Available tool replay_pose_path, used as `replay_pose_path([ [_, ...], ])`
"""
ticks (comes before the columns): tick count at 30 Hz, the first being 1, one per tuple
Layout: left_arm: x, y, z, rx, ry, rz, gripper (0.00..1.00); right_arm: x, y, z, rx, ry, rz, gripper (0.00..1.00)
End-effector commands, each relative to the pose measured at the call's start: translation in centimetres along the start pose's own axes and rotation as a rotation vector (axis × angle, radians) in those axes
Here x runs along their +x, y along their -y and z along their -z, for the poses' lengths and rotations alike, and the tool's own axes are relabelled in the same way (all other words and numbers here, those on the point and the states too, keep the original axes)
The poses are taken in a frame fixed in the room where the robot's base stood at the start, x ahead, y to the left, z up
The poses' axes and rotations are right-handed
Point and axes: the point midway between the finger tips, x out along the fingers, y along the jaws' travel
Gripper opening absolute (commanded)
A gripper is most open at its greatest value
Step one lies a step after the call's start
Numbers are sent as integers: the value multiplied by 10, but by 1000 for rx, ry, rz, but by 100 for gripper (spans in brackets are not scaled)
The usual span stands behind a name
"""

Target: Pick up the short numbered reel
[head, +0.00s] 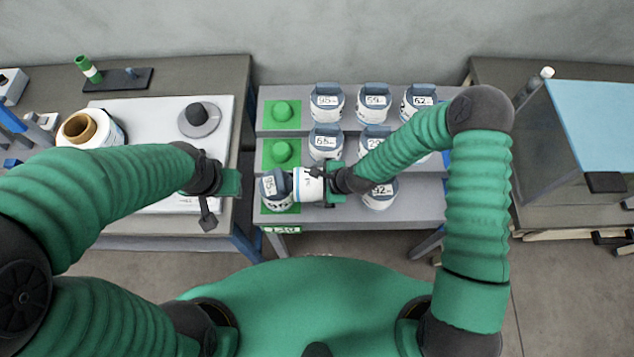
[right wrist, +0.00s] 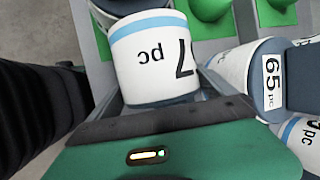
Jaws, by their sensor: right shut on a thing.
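My right gripper (head: 322,185) is shut on a white reel with a blue band (head: 308,184), at the lowest tier of the stepped rack. In the right wrist view this reel (right wrist: 152,62) fills the space between the fingers; its label reads upside down, with a 7 and "pc" showing and the rest hidden. Another reel (head: 275,190) stands close to its left, on the green pad at the rack's lower left. My left gripper (head: 222,186) is over the left table's right edge, apart from the reels; its jaw opening is unclear.
The rack (head: 420,213) carries several other numbered reels, including one marked 65 (head: 325,142) and one marked 92 (head: 380,195). Green knobs (head: 282,111) stand at its left. The left table has a white board (head: 150,112); a blue-topped box (head: 598,125) is at right.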

Motion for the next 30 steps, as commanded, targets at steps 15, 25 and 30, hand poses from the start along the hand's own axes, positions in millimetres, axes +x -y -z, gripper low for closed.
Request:
replay_pose_path([
  [15,2,0,0,1,0,0,36,-6,3,-8,-6,11,2,37],
  [25,14,0,-3,0,0,0,36,-42,-12,-11,-2,11,-4,37],
  [30,22,0,-5,1,0,0,36,-64,-47,-3,-2,10,-3,37],
])
